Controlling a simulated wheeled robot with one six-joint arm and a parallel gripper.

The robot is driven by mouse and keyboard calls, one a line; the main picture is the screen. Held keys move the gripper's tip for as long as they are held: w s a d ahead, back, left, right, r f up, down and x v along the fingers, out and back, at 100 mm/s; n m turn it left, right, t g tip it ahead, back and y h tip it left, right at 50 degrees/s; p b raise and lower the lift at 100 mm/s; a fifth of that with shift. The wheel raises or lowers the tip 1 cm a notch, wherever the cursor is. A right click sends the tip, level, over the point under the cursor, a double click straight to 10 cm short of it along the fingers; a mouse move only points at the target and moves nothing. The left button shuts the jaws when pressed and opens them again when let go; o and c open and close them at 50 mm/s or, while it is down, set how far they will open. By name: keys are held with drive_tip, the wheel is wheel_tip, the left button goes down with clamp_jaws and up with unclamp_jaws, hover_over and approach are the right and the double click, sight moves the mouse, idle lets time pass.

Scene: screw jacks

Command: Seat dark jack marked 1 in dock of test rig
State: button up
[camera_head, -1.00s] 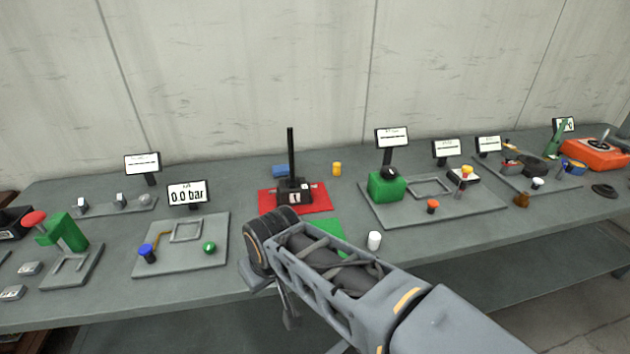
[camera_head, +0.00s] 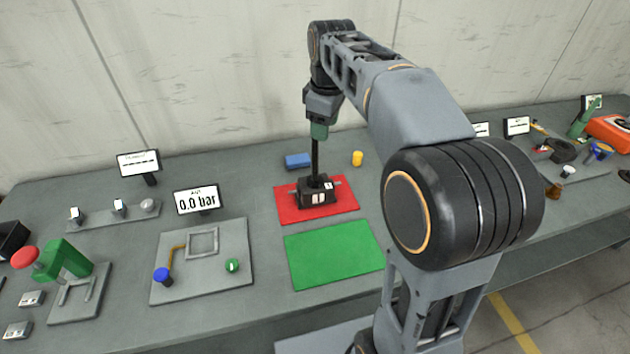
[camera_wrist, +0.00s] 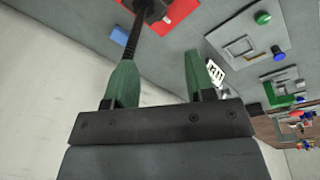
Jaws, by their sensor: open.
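The dark jack (camera_head: 316,192) stands upright on the red mat (camera_head: 343,205), its tall black screw pointing up. It has small white marks; I cannot read a number surely. My gripper (camera_head: 319,131) points down at the screw's top. In the wrist view my green fingers (camera_wrist: 160,60) are open and apart, and the screw (camera_wrist: 133,38) meets or passes behind the left finger's tip; contact is unclear. A grey plate (camera_head: 236,282) with a raised square frame (camera_head: 202,243), likely the test rig's dock, lies left of the mats. The frame is empty.
A "0.0 bar" display (camera_head: 197,199) stands behind the plate, which also carries a blue knob (camera_head: 162,276) and a green knob (camera_head: 232,265). The green mat (camera_head: 333,256) is bare. A blue block (camera_head: 297,161) and a yellow cylinder (camera_head: 357,158) are behind the jack.

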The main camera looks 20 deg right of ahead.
drive_tip(key=w+r+n+g+p, duration=0.2)
drive_tip(key=w+r+n+p, duration=0.15)
drive_tip(key=w+n, duration=0.5)
drive_tip(key=shift+m, duration=0.45)
drive_tip(key=f, duration=0.2)
drive_tip(key=w+f+b, duration=0.1)
drive_tip(key=f, duration=0.2)
drive_tip(key=f+b, duration=0.1)
drive_tip(key=f, duration=0.1)
drive_tip(key=shift+w+d+f, duration=0.1)
drive_tip(key=shift+w+f, duration=0.05)
drive_tip(key=shift+s+f, duration=0.2)
drive_tip(key=shift+f, duration=2.55)
clamp_jaws()
drive_tip(key=shift+w+r+t+p, duration=0.1)
drive_tip(key=shift+r+t+p, duration=0.2)
